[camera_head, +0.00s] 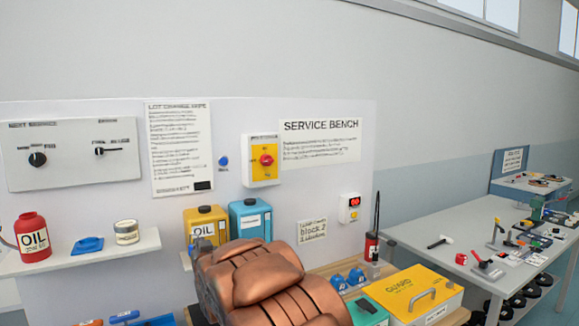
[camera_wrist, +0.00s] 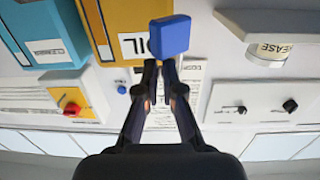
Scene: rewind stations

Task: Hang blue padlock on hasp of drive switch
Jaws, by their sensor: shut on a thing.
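The blue padlock (camera_wrist: 170,35) is between my fingertips (camera_wrist: 163,68) in the wrist view. Its solid blue body points away from my gripper; its shackle is hidden or too small to tell. A yellow switch box with a red knob (camera_head: 262,160) is on the wall panel, left of the SERVICE BENCH sign; its label is too small to read. It also shows in the wrist view (camera_wrist: 72,106), apart from the padlock. I cannot make out its hasp. In the head view my copper-coloured arm covers the lower middle and largely hides my gripper.
A yellow OIL can (camera_head: 205,222) and a blue can (camera_head: 250,218) stand below the switch, close to my gripper. A shelf (camera_head: 75,258) at left holds a red oil bottle (camera_head: 33,238) and a jar (camera_head: 127,232). A yellow GUARD box (camera_head: 405,292) is at right.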

